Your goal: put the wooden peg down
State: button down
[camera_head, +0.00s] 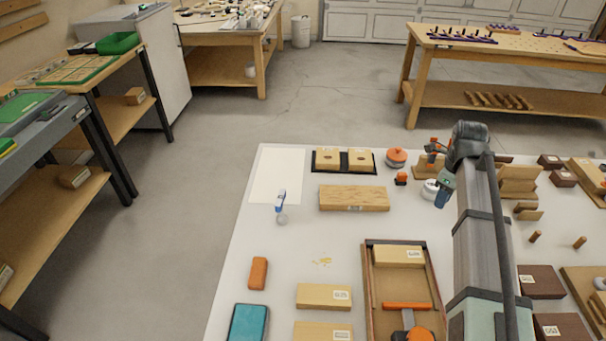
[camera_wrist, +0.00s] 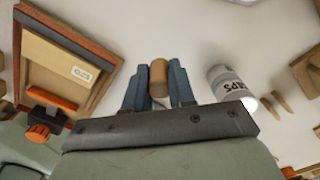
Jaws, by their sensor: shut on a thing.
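The wooden peg (camera_wrist: 158,76) is a short brown cylinder between the two blue-grey fingers of my gripper (camera_wrist: 158,88) in the wrist view. The fingers are shut on it, one on each side. In the head view my gripper (camera_head: 442,197) is over the right part of the white bench, near its back half. The peg is not clearly visible there, hidden by the gripper and arm. I cannot tell whether the peg touches the bench.
A white labelled can (camera_wrist: 228,84) stands close to the right of my gripper. A wooden tray (camera_wrist: 108,70) with a labelled block lies to the left. Two small pegs (camera_head: 535,237) (camera_head: 580,242) are on the bench right of my arm. Bare bench (camera_head: 300,230) shows at left.

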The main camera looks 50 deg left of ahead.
jog(key=s+a+n, duration=0.3)
jog(key=s+a, duration=1)
jog(key=a, duration=0.4)
jog(key=s+a+n, duration=0.3)
jog(key=s+a, duration=0.9)
jog(key=a, duration=1.2)
jog(key=shift+w+f, duration=0.15)
jog(key=shift+f, duration=2.3)
jog(key=shift+w+f, duration=0.1)
jog(key=shift+f, duration=2.35)
jog(key=shift+f, duration=0.15)
jog(key=c, duration=0.9)
grip_release()
jog(key=shift+c, duration=0.2)
notch_tip(320, 180, up, 12)
jog(key=shift+r, duration=0.2)
